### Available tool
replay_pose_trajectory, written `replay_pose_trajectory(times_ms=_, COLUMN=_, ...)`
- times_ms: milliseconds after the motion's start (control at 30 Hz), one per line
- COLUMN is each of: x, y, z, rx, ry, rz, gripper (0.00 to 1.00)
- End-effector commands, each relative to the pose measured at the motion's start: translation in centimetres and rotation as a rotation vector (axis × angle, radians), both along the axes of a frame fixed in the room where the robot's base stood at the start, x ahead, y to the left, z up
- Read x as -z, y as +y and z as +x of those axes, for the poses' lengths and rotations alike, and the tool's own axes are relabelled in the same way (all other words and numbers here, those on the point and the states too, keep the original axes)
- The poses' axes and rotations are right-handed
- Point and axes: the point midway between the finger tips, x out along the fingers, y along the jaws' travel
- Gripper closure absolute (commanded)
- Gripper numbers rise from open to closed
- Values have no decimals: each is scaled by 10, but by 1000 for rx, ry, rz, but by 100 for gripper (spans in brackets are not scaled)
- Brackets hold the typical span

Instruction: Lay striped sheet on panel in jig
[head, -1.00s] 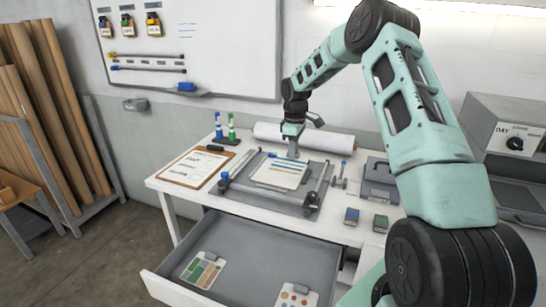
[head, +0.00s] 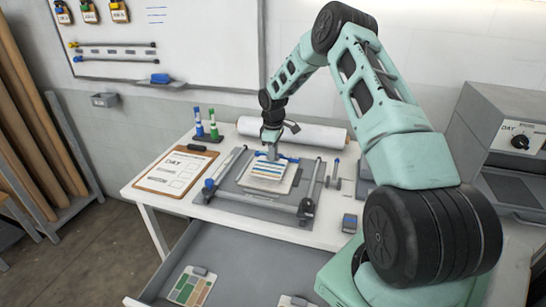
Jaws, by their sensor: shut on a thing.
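The striped sheet (head: 265,172) is white with blue and orange stripes. It lies over or just above a pale panel (head: 268,186) in the grey jig (head: 235,190) on the white table. I cannot tell whether the sheet rests fully flat on the panel. My gripper (head: 270,155) points down at the sheet's far edge and is shut on the sheet there. Its fingertips are small and partly hidden at this distance.
Jig rails with knobs flank the sheet, one at the left (head: 225,170) and one at the right (head: 309,190). A clipboard (head: 178,171) lies left of the jig. A white roll (head: 300,133) lies behind. An open drawer (head: 240,262) below holds a patterned card (head: 192,286).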

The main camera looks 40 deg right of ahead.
Motion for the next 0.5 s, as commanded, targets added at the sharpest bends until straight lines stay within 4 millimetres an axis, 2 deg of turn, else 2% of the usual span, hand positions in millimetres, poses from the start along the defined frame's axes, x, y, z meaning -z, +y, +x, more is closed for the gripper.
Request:
replay_pose_trajectory(times_ms=167, x=23, y=0, z=0, rx=-1, ry=2, rz=2, gripper=100)
replay_pose_trajectory(times_ms=500, x=28, y=0, z=0, rx=0, ry=0, rz=0, gripper=100)
